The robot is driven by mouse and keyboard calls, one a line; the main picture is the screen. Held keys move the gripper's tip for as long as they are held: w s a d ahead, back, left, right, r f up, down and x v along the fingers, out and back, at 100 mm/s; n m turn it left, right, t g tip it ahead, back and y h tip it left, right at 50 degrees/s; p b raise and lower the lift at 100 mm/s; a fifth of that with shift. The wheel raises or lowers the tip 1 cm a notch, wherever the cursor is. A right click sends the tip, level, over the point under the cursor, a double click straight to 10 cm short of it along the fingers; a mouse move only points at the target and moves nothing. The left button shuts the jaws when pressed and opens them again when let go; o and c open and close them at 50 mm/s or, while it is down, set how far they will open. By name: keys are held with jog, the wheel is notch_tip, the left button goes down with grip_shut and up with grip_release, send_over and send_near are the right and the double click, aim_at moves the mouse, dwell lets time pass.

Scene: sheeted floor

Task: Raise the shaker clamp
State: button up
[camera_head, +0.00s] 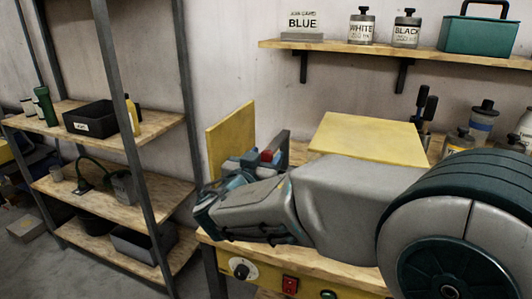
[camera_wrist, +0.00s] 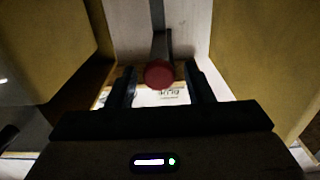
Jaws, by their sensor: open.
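The shaker clamp shows as a dark bar (camera_head: 277,144) with a red knob (camera_head: 267,156), between yellow panels on the workbench. In the wrist view the red knob (camera_wrist: 159,74) at the end of the grey clamp bar (camera_wrist: 160,47) lies between the fingers of my open gripper (camera_wrist: 160,82). A finger stands on either side, with a gap to the knob. I cannot tell the knob's depth relative to the fingertips. A label reading BLUE shows behind the knob. In the head view my wrist hides the lower part of the shaker.
Yellow panels (camera_head: 231,138) (camera_head: 367,135) flank the clamp closely. Bottles (camera_head: 482,122) stand at the bench's right. A wall shelf (camera_head: 430,56) holds a BLUE card, WHITE and BLACK bottles and a green box. A rack (camera_head: 150,137) stands left. The bench front carries a dial (camera_head: 240,270) and red switch (camera_head: 289,285).

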jog(key=shift+w+d, duration=0.2)
jog(key=shift+w, duration=0.2)
jog(key=shift+c, duration=0.4)
